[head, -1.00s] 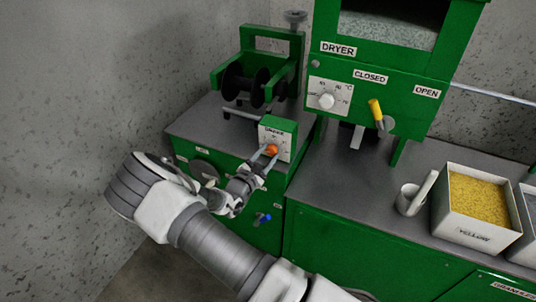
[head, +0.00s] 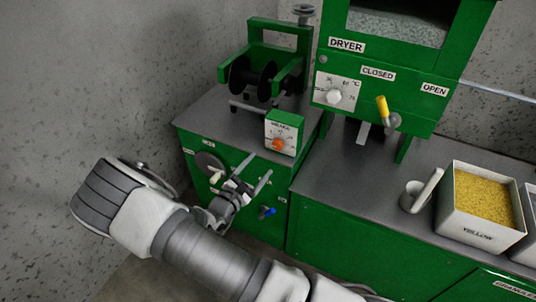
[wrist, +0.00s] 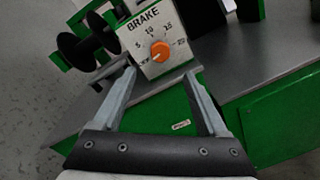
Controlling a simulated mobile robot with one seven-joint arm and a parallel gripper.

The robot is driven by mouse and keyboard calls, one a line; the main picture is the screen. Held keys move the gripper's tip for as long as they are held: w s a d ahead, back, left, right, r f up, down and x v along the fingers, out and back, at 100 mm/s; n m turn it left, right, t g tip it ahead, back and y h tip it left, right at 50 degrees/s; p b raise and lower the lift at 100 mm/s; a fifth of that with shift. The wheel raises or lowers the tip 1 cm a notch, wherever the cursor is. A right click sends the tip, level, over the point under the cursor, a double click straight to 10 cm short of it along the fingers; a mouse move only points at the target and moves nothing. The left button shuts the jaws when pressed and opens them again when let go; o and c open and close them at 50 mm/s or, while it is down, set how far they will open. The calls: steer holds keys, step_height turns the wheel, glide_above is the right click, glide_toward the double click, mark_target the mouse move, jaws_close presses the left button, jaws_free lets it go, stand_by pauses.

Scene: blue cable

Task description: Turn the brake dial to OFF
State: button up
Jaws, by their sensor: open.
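The brake dial is an orange knob (head: 278,144) on the white face of a small green brake box (head: 284,122) on the left bench. In the wrist view the knob (wrist: 160,51) sits below the word BRAKE and the scale numbers. A pale mark on it seems to point to the lower left, toward a small label that is too blurred to read surely. My gripper (head: 257,172) is open and empty, in front of and below the box, apart from the knob. In the wrist view its fingers (wrist: 160,76) are spread below the dial.
A black spool (head: 254,80) in a green frame stands behind the brake box. A dryer (head: 384,92) with its own white knob and a yellow-tipped lever stands to the right. A blue handle (head: 267,212) sticks out of the cabinet front. A yellow-granule bin (head: 468,228) is far right.

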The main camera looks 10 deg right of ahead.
steer(key=v, duration=0.7)
steer(key=shift+s, duration=0.25)
steer(key=shift+a, duration=0.1)
steer(key=w+a+r+m+g+y+p, duration=0.35)
steer(key=w+r+m+y, duration=0.25)
steer(key=r+m+y, duration=0.25)
step_height(320, 180, up, 14)
steer(key=s+m+y, duration=0.3)
steer(key=m+y, duration=0.1)
steer(key=y, duration=0.1)
steer(key=s+d+r+m+g+y+p, duration=0.1)
steer(key=s+d+r+m+g+p, duration=0.3)
steer(key=s+r, duration=0.6)
steer(key=s+d+r+m+h, duration=0.3)
steer(key=s+d, duration=0.8)
steer(key=s, duration=0.4)
steer(key=shift+d+r+m, duration=0.2)
steer(key=shift+r+m, duration=0.05)
steer(key=shift+m, duration=0.6)
